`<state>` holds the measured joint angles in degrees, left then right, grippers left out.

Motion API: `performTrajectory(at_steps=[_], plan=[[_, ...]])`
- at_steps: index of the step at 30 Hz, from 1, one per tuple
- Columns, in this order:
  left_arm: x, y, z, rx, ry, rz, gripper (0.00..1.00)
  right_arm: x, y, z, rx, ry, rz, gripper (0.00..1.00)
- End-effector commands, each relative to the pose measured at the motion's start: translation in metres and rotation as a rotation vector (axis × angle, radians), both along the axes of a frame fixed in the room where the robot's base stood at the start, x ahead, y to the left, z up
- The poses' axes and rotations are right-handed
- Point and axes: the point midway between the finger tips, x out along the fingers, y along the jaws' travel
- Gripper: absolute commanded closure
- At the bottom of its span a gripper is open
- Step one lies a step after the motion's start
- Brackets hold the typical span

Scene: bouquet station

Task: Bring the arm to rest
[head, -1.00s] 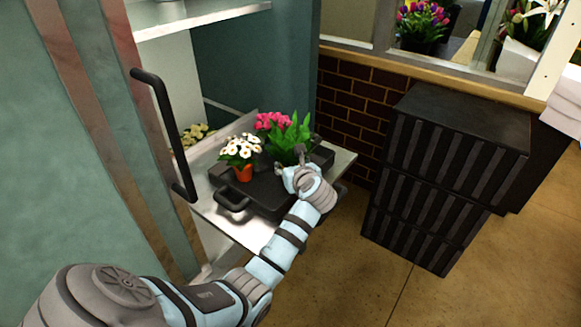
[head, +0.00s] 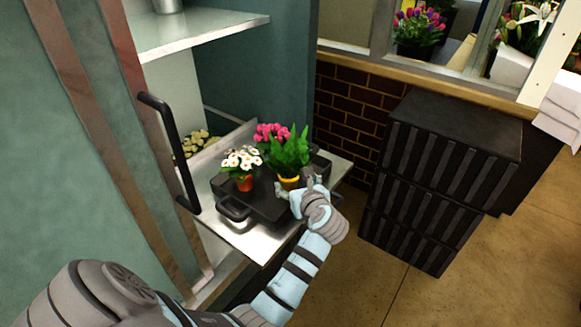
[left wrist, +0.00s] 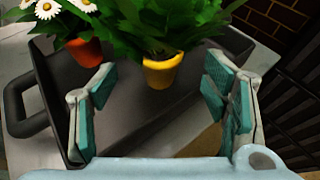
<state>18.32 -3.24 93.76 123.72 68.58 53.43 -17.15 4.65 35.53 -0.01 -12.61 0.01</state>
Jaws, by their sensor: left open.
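My left gripper (head: 306,188) is just in front of the right part of the black tray, close to a leafy green plant (head: 288,153) in a yellow pot (head: 289,183). In the left wrist view its two teal-padded fingers (left wrist: 160,108) are wide apart with nothing between them. The yellow pot (left wrist: 162,72) stands beyond the fingertips, apart from them. The left arm reaches in from the lower left. My right gripper is in neither view.
A black tray (head: 236,198) on a pulled-out metal shelf (head: 266,243) also bears white daisies in an orange pot (head: 244,183) and pink flowers (head: 272,132). A dark door handle (head: 168,150) stands at left. Stacked black crates (head: 450,140) stand on the right; floor between is clear.

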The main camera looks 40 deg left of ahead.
Motion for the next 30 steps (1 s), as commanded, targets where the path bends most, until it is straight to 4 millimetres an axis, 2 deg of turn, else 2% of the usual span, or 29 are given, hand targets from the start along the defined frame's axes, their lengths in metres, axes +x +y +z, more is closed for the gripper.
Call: performTrajectory(at_steps=[1,7,23,26,28,29,30], plan=[[-0.007,-0.01,0.011,-0.005,0.002,-0.001,0.31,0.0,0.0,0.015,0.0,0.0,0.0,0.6],[-0.024,-0.032,0.018,-0.002,0.001,0.001,0.31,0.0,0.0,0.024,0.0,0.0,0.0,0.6],[-0.025,-0.033,0.018,0.008,-0.002,-0.002,0.31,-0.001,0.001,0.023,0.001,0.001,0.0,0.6],[-0.023,-0.025,0.039,0.141,-0.028,-0.056,0.31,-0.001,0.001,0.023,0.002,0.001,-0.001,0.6],[-0.021,-0.023,0.079,0.396,-0.056,-0.159,0.31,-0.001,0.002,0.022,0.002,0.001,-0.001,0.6],[-0.021,-0.029,0.101,0.551,-0.062,-0.226,0.31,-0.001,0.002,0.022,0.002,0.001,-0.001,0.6],[-0.022,-0.047,0.13,0.799,-0.051,-0.334,0.31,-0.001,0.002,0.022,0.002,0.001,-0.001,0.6]])
